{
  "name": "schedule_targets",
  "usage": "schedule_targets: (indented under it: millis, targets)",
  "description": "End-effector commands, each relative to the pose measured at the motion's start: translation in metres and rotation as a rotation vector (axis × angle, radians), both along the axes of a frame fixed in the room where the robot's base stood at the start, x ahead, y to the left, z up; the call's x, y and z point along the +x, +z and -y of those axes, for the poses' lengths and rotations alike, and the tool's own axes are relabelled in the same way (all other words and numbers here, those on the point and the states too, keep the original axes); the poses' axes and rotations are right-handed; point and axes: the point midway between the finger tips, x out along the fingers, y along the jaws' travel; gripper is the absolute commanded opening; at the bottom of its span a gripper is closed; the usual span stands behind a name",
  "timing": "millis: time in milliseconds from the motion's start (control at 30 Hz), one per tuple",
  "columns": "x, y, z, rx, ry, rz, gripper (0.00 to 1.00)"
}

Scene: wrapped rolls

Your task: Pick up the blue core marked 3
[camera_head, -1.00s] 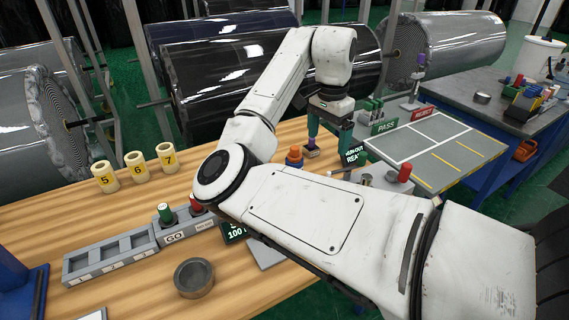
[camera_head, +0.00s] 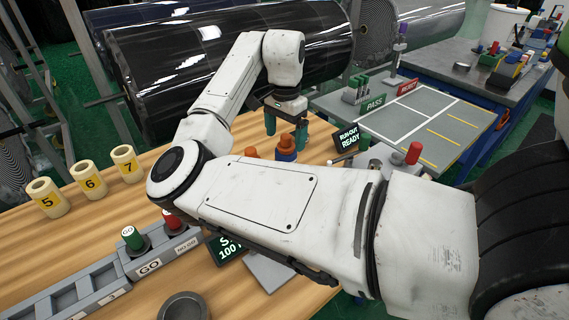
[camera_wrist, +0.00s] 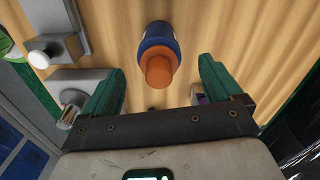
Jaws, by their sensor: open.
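A blue core (camera_head: 287,155) with an orange piece on top stands on the wooden table, partly hidden behind my arm. In the wrist view the blue core (camera_wrist: 158,38) lies ahead of the gap between the fingers, with its orange piece (camera_wrist: 158,68) nearest. No number 3 is readable on it. My gripper (camera_head: 286,127) is open and empty, pointing down close to the core. In the wrist view its green fingers (camera_wrist: 160,82) are spread wide, and neither touches the core.
Cream cores 5 (camera_head: 46,197), 6 (camera_head: 88,180) and 7 (camera_head: 127,163) stand at left. A grey GO gauge rail (camera_head: 90,288) and a dark ring (camera_head: 183,306) are in front. A red-knobbed fixture (camera_head: 412,154) and PASS/REJECT table (camera_head: 400,122) are right.

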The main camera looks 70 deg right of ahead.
Motion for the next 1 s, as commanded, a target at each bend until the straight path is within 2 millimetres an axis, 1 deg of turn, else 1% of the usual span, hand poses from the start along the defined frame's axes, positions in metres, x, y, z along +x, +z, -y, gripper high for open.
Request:
schedule_targets:
  millis: [233,400,500,600,800,833,1000]
  targets:
    - [0.0,-0.019,0.0,0.001,0.0,-0.002,0.92]
    - [-0.001,-0.044,0.001,0.002,0.0,0.0,0.92]
    - [-0.001,-0.055,0.001,0.001,0.0,0.0,0.92]
    - [-0.001,-0.061,0.001,0.001,0.0,0.0,0.92]
    - [-0.001,-0.062,0.001,0.0,0.0,0.0,0.92]
    - [-0.001,-0.062,0.001,0.0,0.0,0.0,0.91]
    - [-0.001,-0.061,0.001,0.0,0.0,0.0,0.75]
